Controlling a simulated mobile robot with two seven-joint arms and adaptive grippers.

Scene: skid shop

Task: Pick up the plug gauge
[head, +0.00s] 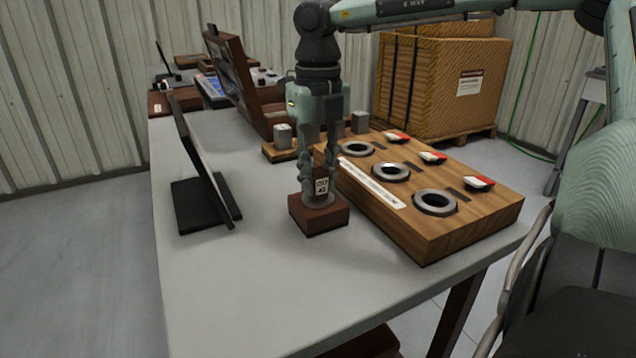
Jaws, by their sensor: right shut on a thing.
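The plug gauge (319,201) stands upright on a small dark brown wooden block (319,217) near the middle of the table. It shows a metal disc at its foot and a pale tag with dark print. My right gripper (319,180) comes down from above and is shut on the plug gauge. The gauge's upper part is hidden between the fingers. I cannot tell whether its foot touches the block. My left gripper is not in view.
A wooden board (450,228) with several metal rings and red-white markers lies just right of the gripper. A dark tilted screen (200,170) stands to the left. Metal cylinders (283,135) stand behind. The table's (240,290) near part is clear. A large strapped crate (440,90) stands beyond.

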